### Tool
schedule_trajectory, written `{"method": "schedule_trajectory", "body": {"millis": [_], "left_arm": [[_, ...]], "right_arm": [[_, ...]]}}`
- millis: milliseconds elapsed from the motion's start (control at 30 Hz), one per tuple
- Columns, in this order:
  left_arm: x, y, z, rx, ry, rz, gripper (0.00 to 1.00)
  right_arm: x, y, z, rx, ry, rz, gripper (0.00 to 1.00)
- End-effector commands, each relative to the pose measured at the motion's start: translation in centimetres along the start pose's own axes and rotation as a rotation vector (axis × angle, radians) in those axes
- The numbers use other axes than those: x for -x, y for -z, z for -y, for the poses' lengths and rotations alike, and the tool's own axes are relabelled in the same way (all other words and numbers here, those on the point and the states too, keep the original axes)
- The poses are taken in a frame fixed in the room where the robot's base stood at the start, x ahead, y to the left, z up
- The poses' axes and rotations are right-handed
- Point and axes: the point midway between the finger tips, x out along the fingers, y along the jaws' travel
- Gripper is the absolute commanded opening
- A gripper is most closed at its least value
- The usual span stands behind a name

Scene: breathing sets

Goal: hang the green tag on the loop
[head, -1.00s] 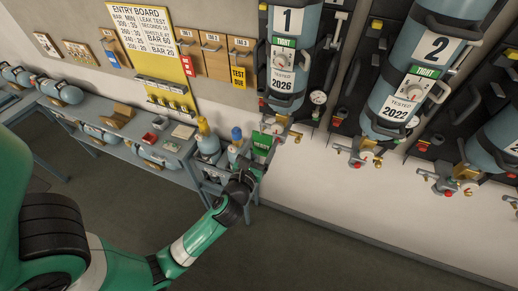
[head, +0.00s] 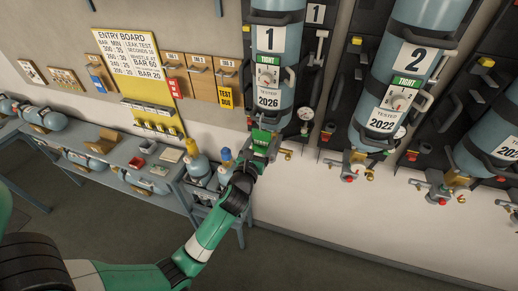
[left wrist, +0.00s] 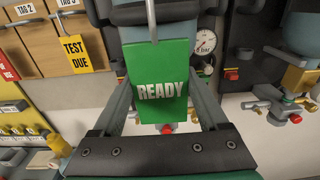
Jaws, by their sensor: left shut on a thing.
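The green tag (left wrist: 160,85), marked READY, is upright between the fingers of my left gripper (left wrist: 162,100) in the left wrist view. In the head view the tag (head: 262,137) is at the bottom end of set 1 (head: 270,90), with my left gripper (head: 256,155) just below, shut on it. A thin pale metal rod (left wrist: 152,20) comes down to the tag's top edge in the wrist view. I cannot tell whether this is the loop or whether it passes through the tag. My right gripper is not in view.
Set 2 (head: 400,90) hangs to the right with brass and red valves below. A pressure gauge (head: 306,113) is close right of set 1. The yellow entry board (head: 150,85) and a yellow TEST DUE tag (head: 225,97) are left. A workbench (head: 110,150) stands below them.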

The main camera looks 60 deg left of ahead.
Motion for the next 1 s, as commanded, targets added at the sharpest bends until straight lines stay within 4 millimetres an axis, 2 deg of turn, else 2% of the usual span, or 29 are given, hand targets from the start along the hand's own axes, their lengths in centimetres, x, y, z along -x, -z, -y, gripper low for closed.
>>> {"method": "schedule_trajectory", "body": {"millis": [233,433,800,833,933,1000], "left_arm": [[-2.3,0.2,0.0,0.001,-0.001,0.002,0.24],[-2.1,1.5,0.0,-0.001,0.001,0.001,0.24],[-2.1,1.8,0.0,0.000,0.001,0.001,0.24],[-2.1,1.8,0.0,0.000,0.001,0.001,0.78],[-2.1,1.8,0.0,0.000,0.001,0.001,0.96],[-2.1,1.8,0.0,0.000,0.001,0.001,1.00]], "right_arm": [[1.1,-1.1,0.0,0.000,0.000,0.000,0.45],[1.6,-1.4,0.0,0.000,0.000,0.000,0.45],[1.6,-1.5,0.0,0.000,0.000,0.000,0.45],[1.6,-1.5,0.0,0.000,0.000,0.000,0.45],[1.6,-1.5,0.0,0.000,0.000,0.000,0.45],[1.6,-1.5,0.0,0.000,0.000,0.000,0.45]]}}
